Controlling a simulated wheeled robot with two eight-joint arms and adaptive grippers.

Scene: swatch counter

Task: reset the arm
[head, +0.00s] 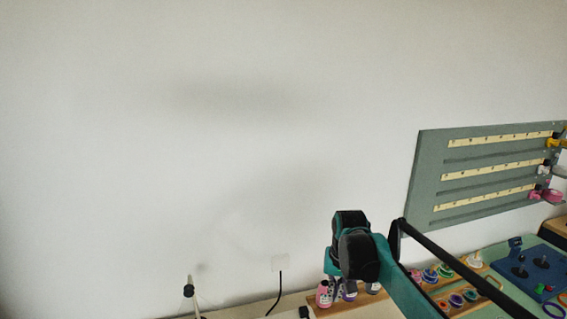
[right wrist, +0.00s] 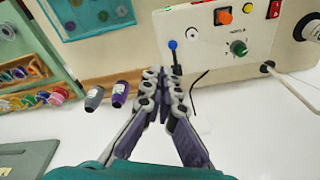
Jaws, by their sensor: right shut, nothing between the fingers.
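My right gripper (right wrist: 166,92) is in the right wrist view with its two fingers together. It is shut and nothing shows between the fingertips. In the head view my right arm comes in from the lower right, and its dark and teal wrist is in front of the counter's back edge; the fingers are mostly hidden there. My left gripper is not in view.
In the right wrist view a grey bottle (right wrist: 94,98) and a purple bottle (right wrist: 120,94) are left of the fingers. A control box (right wrist: 215,45) with knobs is beyond them. In the head view a green rack (head: 430,170) hangs on the wall at right; the wall's left is bare.

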